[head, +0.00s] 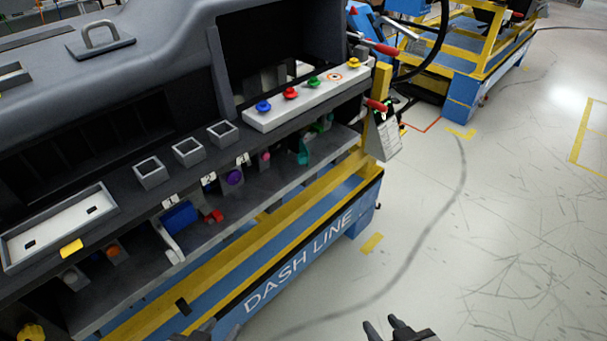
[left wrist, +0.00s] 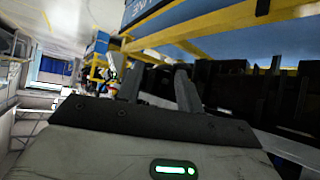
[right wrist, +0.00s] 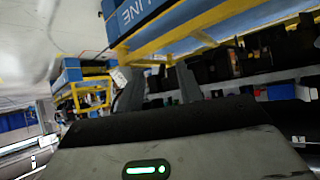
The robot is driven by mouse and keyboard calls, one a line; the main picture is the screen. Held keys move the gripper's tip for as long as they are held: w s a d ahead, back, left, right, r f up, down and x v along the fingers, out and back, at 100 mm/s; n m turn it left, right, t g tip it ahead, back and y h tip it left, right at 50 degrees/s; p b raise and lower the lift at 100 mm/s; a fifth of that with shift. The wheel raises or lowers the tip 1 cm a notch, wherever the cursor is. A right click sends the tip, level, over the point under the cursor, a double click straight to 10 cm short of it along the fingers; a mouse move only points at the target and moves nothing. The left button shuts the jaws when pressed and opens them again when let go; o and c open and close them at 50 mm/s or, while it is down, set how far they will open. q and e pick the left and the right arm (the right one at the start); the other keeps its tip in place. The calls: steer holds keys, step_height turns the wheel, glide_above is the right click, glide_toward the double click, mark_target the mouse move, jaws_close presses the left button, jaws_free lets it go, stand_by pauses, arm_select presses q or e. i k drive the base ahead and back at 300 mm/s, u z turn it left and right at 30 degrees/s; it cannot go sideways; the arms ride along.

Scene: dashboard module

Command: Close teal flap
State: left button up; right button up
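The teal flap (head: 303,151) is a small upright teal piece in the right part of the dashboard's lower shelf, in the head view. It is too small to tell how far it stands open. My left gripper (head: 198,318) is at the bottom edge of the head view, in front of the dashboard and well apart from the flap. Its fingers stand apart and empty in the left wrist view (left wrist: 158,82). My right gripper (head: 381,326) is over the floor side at the bottom, also apart from the flap. Its fingers stand apart and empty in the right wrist view (right wrist: 158,85).
The shelf (head: 225,215) also holds a blue box (head: 180,217), a purple knob (head: 234,177) and a green part (head: 325,122). Coloured buttons sit on a white panel (head: 300,100) above. A blue and yellow base frame (head: 300,255) runs below. Floor to the right is clear.

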mark_target(302, 158)
steer(key=u, duration=0.65)
steer(key=k, duration=0.2)
steer(key=z, duration=1.55)
steer(key=i, duration=0.5)
steer(key=u, duration=1.05)
steer(key=i, duration=0.3)
steer(key=u, duration=0.15)
